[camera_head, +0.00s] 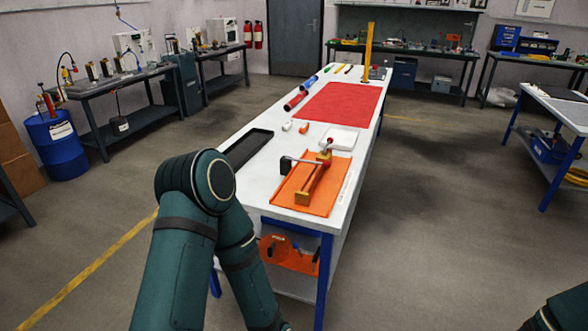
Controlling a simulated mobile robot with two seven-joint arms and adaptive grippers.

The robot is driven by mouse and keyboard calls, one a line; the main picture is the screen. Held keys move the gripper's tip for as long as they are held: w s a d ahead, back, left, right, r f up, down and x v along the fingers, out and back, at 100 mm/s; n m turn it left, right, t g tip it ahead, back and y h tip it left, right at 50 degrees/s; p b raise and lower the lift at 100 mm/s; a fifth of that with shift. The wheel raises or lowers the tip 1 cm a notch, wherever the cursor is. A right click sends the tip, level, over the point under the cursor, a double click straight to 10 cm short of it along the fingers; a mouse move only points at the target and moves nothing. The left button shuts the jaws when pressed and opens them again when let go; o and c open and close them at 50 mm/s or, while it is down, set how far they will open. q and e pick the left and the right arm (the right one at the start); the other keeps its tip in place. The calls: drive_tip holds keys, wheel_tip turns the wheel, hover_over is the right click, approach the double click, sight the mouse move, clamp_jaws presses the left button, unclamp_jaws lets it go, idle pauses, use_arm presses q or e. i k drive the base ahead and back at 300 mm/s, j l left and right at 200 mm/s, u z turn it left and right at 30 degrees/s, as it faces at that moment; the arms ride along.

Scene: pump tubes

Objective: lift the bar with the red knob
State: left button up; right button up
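A brass-coloured device (314,184) stands on an orange mat (286,192) on the near part of the long white table. A red knob (328,143) shows at the device's far end. A grey bar with a dark end (287,164) sticks out to the left of the device. I cannot tell from here exactly how the red knob's bar joins the device. My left arm reaches in at lower left, bent in front of the table's near left corner, and its gripper is out of view. Only a bit of my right arm shows at the bottom right corner; its gripper is out of view.
A black tray (228,165) lies left of the mat, and a white tray (347,138) lies just beyond it. A red mat (350,92) covers the table's middle, with red and blue tubes (295,101) along its left side. A tall yellow post (369,48) stands farther back.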

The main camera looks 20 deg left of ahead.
sight(326, 164)
drive_tip(key=k+j, duration=0.25)
drive_tip(key=j, duration=0.15)
drive_tip(key=k+j, duration=0.5)
drive_tip(key=j, duration=0.25)
drive_tip(key=k+j, duration=0.25)
drive_tip(key=j, duration=0.15)
drive_tip(key=i+l+u, duration=0.2)
drive_tip(key=i, duration=0.4)
drive_tip(key=i+l+u, duration=0.15)
drive_tip(key=i+l, duration=0.3)
drive_tip(key=i+l+u, duration=0.2)
drive_tip(key=i+l, duration=0.25)
drive_tip(key=i, duration=0.2)
